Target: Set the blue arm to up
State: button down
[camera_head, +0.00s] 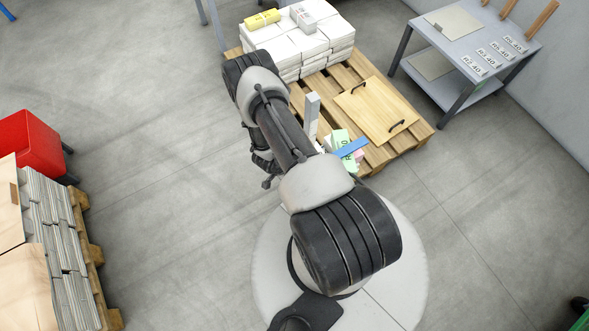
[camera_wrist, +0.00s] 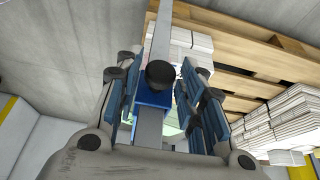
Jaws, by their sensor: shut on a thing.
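The blue arm (camera_head: 352,149) is a flat blue bar to the right of my arm in the head view, beside an upright grey post (camera_head: 312,110). It slants slightly up to the right in the picture; part of it is hidden behind my arm. In the wrist view a blue part (camera_wrist: 152,98) sits at the grey post, with a round black knob (camera_wrist: 160,74) in front of it. The exact contact is partly hidden.
A wooden pallet (camera_head: 420,133) holds white paper stacks (camera_head: 300,45) and a wooden board with black handles (camera_head: 375,110). Green and pink cards (camera_head: 341,139) show by the blue bar. A grey table (camera_head: 480,45) stands at right, a red bin (camera_head: 28,145) at left.

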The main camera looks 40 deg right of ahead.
notch_tip(320, 180, up, 35)
jog(key=p, duration=2.2)
jog(key=shift+r, duration=0.15)
jog(key=shift+w+d, duration=0.15)
jog(key=c, duration=1.5)
grip_release()
jog(key=shift+o, duration=1.1)
jog(key=s+v, duration=0.1)
jog(key=v, duration=1.1)
jog(key=shift+w+a, duration=0.2)
jog(key=shift+w, duration=0.25)
